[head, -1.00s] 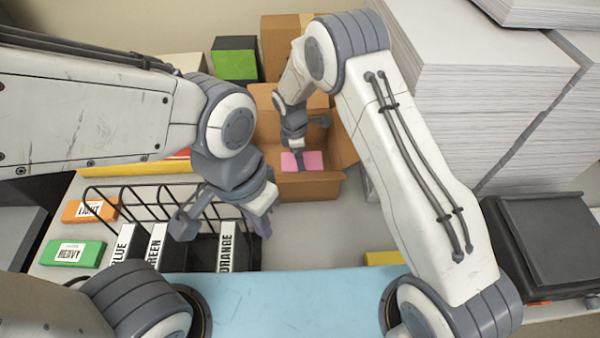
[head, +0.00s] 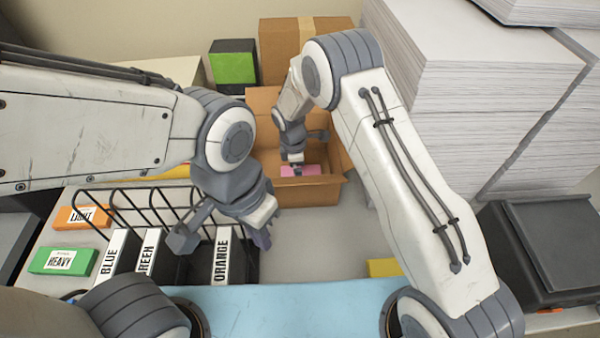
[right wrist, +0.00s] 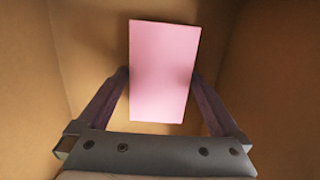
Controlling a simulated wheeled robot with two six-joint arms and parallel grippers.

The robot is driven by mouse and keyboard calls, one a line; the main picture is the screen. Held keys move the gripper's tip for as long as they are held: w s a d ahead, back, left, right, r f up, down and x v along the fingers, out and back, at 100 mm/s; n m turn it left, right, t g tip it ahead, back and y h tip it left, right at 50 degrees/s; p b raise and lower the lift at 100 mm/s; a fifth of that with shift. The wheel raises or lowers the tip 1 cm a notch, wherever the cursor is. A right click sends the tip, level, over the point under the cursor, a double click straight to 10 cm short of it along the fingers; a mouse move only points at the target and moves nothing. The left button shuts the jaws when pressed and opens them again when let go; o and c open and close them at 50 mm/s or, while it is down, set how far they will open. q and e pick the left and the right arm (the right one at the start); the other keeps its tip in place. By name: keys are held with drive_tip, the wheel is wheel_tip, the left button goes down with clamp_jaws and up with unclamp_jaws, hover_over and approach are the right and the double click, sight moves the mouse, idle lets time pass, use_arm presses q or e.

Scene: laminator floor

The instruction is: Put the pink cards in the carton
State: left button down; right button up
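The pink cards (head: 312,171) form a flat pink block inside the open brown carton (head: 310,192), partly hidden by the carton's front wall. My right gripper (head: 297,168) reaches down into the carton. In the right wrist view the pink cards (right wrist: 164,70) sit between the two fingers (right wrist: 160,82), with a finger against each long edge; the gripper looks shut on them. Whether they touch the carton's floor is hard to tell. My left gripper (head: 263,236) hangs over the table, left of and nearer than the carton; its finger gap is not clear.
A black wire rack (head: 130,200) with binders labelled BLUE, GREEN and ORANGE (head: 222,255) is below my left arm. Orange (head: 82,216) and green (head: 64,260) boxes lie at left. Tall paper stacks (head: 480,100) stand right of the carton. A yellow item (head: 382,268) lies in front.

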wheel_tip(320, 180, up, 12)
drive_tip(key=a+p, duration=0.1)
drive_tip(key=p, duration=0.7)
drive_tip(key=shift+a+r, duration=0.15)
drive_tip(key=shift+a, duration=0.05)
